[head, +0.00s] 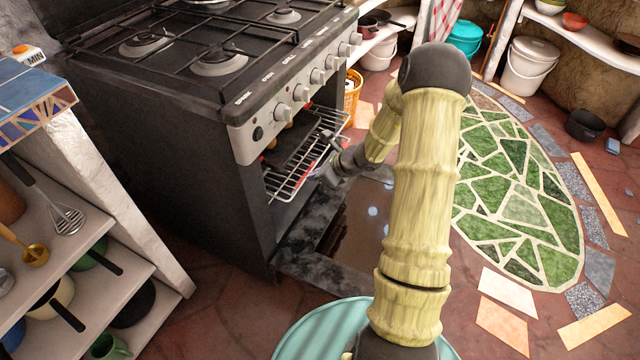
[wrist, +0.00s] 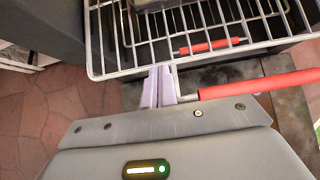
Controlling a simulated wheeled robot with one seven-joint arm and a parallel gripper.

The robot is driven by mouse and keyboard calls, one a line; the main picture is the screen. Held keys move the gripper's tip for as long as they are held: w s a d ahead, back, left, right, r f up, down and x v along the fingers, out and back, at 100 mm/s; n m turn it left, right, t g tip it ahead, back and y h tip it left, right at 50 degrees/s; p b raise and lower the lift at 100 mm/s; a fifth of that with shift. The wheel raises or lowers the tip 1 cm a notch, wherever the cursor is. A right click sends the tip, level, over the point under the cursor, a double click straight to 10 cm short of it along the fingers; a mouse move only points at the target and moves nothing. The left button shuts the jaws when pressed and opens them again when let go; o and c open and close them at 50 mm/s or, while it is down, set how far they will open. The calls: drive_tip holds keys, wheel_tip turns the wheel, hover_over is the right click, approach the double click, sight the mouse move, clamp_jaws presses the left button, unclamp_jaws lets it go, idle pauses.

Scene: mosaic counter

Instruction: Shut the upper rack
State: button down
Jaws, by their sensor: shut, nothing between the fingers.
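The upper rack (head: 288,186) is a wire grid that sticks out of the open oven of the dark stove (head: 180,150). In the wrist view its front bar (wrist: 112,74) and wires cross the top. My gripper (head: 322,174) is at the rack's front edge. In the wrist view the closed, pale purple fingers (wrist: 165,72) are at the front bar, with nothing between them. I cannot tell whether they touch it. A dark pan or tray (head: 290,145) rests on the rack, further in. The oven's deeper inside is hidden.
The oven door (head: 300,262) is folded down below the rack. A red rod (wrist: 265,82) lies right of the fingers, and another red piece (wrist: 213,46) shows among the wires. A shelf unit (head: 130,255) stands left; floor is open around the green mosaic (head: 520,195) at right.

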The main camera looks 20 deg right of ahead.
sight(298, 173)
drive_tip(key=w+a, duration=0.5)
drive_tip(key=shift+w+a, duration=0.1)
drive_tip(key=shift+w, duration=0.2)
drive_tip(key=shift+s+d, duration=0.25)
drive_tip(key=shift+d, duration=0.15)
drive_tip(key=shift+s+d+f, duration=0.1)
drive_tip(key=shift+s+d, duration=0.7)
drive_tip(key=shift+s, duration=0.2)
drive_tip(key=p+v, duration=0.4)
drive_tip(key=v, duration=0.6)
drive_tip(key=shift+s, duration=0.2)
drive_tip(key=shift+d, duration=0.1)
